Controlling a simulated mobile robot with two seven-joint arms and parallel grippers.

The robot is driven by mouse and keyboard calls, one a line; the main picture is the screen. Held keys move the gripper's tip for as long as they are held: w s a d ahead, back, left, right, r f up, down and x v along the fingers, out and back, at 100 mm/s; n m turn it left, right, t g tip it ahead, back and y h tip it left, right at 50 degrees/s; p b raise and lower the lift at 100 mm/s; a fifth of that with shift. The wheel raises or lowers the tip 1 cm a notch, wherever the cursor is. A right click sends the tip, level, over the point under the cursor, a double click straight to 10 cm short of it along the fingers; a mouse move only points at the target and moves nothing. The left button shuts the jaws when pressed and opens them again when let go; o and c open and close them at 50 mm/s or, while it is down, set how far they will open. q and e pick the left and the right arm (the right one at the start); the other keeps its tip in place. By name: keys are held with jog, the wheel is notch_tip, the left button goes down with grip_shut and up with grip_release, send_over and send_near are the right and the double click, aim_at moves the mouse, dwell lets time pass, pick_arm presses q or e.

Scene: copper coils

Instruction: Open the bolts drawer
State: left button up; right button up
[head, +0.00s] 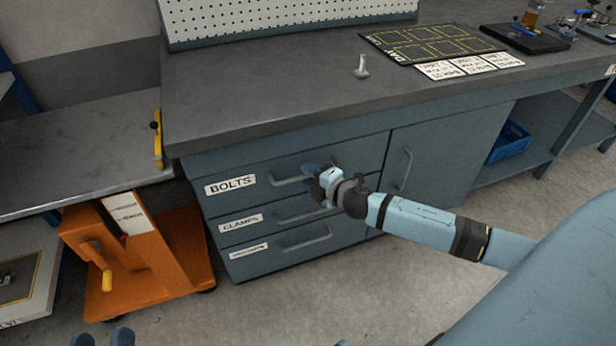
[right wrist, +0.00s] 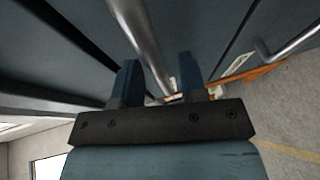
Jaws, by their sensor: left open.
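The bolts drawer (head: 245,168) is the top one of a stack in the blue-grey bench cabinet, marked by a white BOLTS label (head: 230,184). Its front looks flush with the cabinet. Its grey bar handle (head: 288,181) is partly hidden by my right gripper (head: 318,172), which is at the handle's right end. In the right wrist view a grey bar handle (right wrist: 139,35) runs between the two fingers of my right gripper (right wrist: 158,80). The fingers stand apart, with a gap beside the bar. My left gripper (head: 103,338) shows only its fingertips at the bottom left, open and empty.
The clamps drawer (head: 255,219) and another labelled drawer lie below. A cabinet door with a handle (head: 403,170) is to the right. An orange cart (head: 150,255) stands left of the drawers. The floor in front of the drawers is clear apart from my arm.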

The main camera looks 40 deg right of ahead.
jog(key=shift+w+a+f, duration=0.1)
jog(key=shift+w, duration=0.4)
pick_arm(q)
jog(key=shift+d+r+h, duration=0.2)
jog(key=shift+r+h, duration=0.1)
jog(key=shift+r, duration=0.05)
pick_arm(e)
grip_shut()
pick_arm(q)
jog(key=shift+a+f, duration=0.1)
pick_arm(e)
jog(key=shift+s, duration=0.1)
